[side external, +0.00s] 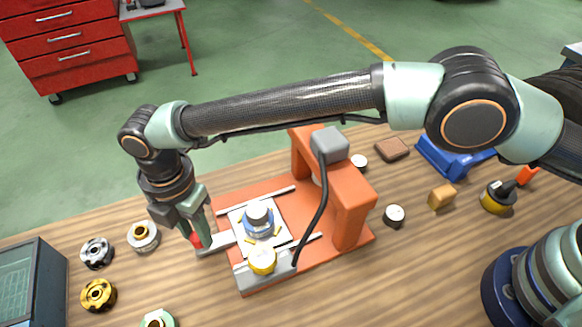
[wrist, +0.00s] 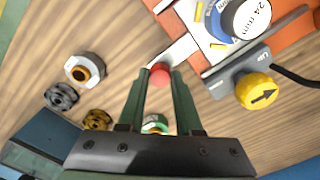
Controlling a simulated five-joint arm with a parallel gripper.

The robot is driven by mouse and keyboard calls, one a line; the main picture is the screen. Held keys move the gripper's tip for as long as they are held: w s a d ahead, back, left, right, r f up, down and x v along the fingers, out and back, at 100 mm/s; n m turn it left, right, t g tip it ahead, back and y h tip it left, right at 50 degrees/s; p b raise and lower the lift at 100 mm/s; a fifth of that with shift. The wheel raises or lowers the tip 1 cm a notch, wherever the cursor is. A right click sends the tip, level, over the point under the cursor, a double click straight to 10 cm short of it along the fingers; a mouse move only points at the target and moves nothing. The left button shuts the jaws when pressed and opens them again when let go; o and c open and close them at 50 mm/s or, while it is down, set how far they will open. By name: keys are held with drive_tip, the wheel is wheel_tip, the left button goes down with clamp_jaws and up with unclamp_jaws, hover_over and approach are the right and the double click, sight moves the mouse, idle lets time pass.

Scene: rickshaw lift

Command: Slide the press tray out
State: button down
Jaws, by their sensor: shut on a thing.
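The press (side external: 350,205) is orange, with an arch at the right of its base. The press tray (side external: 277,217) is a white plate between two pale rails, lying left of the arch. A blue fixture with a white-topped round part (side external: 258,214) sits on it; in the wrist view the part (wrist: 251,18) reads "24 mm". A pale handle bar (side external: 217,244) sticks out from the tray's left side and ends in a red knob (wrist: 160,70). My gripper (side external: 200,237) points down and is shut on the red knob, one finger on each side. The fingers partly hide the knob.
A grey box with a yellow arrow knob (side external: 262,260) stands at the base's front edge, its black cable rising to the press top. Several round parts (side external: 97,253) and a dark bin (side external: 35,280) lie left. A blue holder (side external: 450,160) and small blocks are right.

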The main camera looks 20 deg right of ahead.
drive_tip(key=shift+w+a+r, duration=0.1)
drive_tip(key=shift+a, duration=0.5)
drive_tip(key=c, duration=0.6)
unclamp_jaws()
drive_tip(key=shift+r, duration=0.1)
wheel_tip(320, 180, up, 12)
drive_tip(key=shift+f, duration=0.1)
